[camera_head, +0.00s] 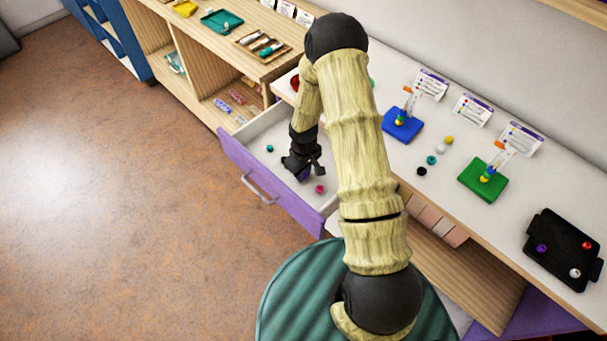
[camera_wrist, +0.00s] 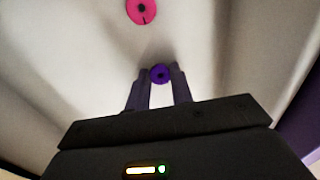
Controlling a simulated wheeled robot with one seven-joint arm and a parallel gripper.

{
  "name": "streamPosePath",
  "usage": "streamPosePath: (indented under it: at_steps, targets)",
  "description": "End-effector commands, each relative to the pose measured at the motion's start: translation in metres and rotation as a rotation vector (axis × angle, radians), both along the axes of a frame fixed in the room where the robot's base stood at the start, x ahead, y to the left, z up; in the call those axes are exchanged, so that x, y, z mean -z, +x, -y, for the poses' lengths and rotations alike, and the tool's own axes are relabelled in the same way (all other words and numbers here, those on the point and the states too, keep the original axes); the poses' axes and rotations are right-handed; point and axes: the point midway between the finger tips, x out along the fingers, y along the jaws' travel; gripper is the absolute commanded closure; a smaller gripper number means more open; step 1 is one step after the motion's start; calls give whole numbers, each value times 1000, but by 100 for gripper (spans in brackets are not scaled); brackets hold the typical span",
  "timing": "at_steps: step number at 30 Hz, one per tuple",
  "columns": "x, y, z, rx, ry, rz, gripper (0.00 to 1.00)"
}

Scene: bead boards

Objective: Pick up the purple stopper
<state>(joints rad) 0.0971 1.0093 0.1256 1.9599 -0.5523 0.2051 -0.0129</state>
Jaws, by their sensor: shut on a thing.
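The purple stopper (camera_wrist: 160,74) is between the two fingertips of my gripper (camera_wrist: 160,84) in the wrist view, and the fingers are shut on it. In the head view my gripper (camera_head: 304,174) is down inside the open drawer (camera_head: 262,140), and a bit of the purple stopper (camera_head: 305,176) shows at its tips. I cannot tell whether the stopper touches the drawer floor. A pink stopper (camera_head: 319,189) lies close by in the drawer, and it also shows in the wrist view (camera_wrist: 142,11). A teal stopper (camera_head: 270,148) lies farther left in the drawer.
The drawer's purple front (camera_head: 242,172) and its walls surround my gripper. On the counter are a blue board (camera_head: 402,125), a green board (camera_head: 483,180), several loose beads and a black tray (camera_head: 562,250). A wooden shelf unit (camera_head: 190,75) stands behind the drawer.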

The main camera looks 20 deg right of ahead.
Motion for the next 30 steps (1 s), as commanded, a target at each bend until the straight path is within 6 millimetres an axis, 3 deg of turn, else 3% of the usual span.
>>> streamPosePath:
  at_steps: [7,19,30]
  targets:
    - [-18,1,1,2,0,2,98]
    - [-89,1,1,3,1,3,98]
    - [-100,0,1,3,1,0,98]
